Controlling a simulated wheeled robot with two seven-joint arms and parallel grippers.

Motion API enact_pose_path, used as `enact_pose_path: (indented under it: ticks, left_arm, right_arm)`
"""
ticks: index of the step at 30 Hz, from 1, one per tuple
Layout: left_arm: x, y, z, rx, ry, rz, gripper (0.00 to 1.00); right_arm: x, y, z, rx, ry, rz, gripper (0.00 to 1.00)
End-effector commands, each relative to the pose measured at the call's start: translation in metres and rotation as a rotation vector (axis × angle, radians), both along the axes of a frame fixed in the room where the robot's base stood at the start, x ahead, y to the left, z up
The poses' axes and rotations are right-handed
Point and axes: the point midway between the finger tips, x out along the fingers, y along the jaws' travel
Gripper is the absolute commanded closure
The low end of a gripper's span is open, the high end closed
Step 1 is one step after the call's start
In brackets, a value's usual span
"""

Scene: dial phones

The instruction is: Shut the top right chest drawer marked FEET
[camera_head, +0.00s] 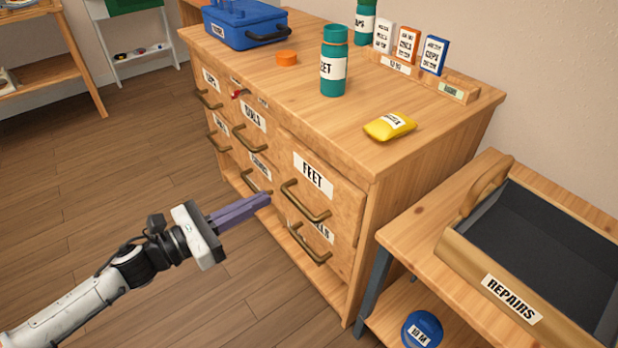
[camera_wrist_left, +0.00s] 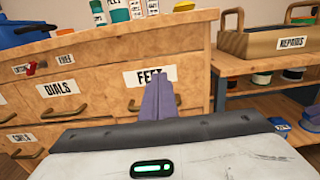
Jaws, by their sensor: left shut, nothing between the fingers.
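The wooden chest (camera_head: 440,130) has a top right drawer marked FEET (camera_head: 335,185), with a bronze bar handle (camera_head: 305,203). The drawer front seems to stand slightly proud of the chest; the exact gap is hard to tell. My left gripper (camera_head: 268,199) has its purple fingers together with nothing between them. They point at the chest, just left of the FEET handle in the head view; contact is not clear. In the left wrist view the fingers (camera_wrist_left: 160,95) overlap part of the FEET label (camera_wrist_left: 142,78) and hide part of the drawer. My right gripper is out of view.
On the chest top are a blue toolbox (camera_head: 240,25), a green FEET bottle (camera_head: 333,65), a yellow packet (camera_head: 389,126) and small boxes. A red item (camera_head: 240,93) shows at a small upper drawer. A shelf with a REPAIRS tray (camera_head: 510,300) stands right; open floor lies left.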

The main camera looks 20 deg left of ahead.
Motion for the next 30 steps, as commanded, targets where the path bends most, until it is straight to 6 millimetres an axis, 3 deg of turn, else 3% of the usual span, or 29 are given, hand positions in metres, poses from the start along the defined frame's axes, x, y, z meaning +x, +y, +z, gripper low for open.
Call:
enact_pose_path:
  ticks: [19, 30]
  left_arm:
    - [0.088, -0.069, 0.001, -0.004, 0.0, 0.002, 1.0]
    - [0.107, -0.084, 0.0, -0.003, 0.003, 0.002, 1.0]
  right_arm:
    - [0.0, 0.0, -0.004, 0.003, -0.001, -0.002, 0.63]
    - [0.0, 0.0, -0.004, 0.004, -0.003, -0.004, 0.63]
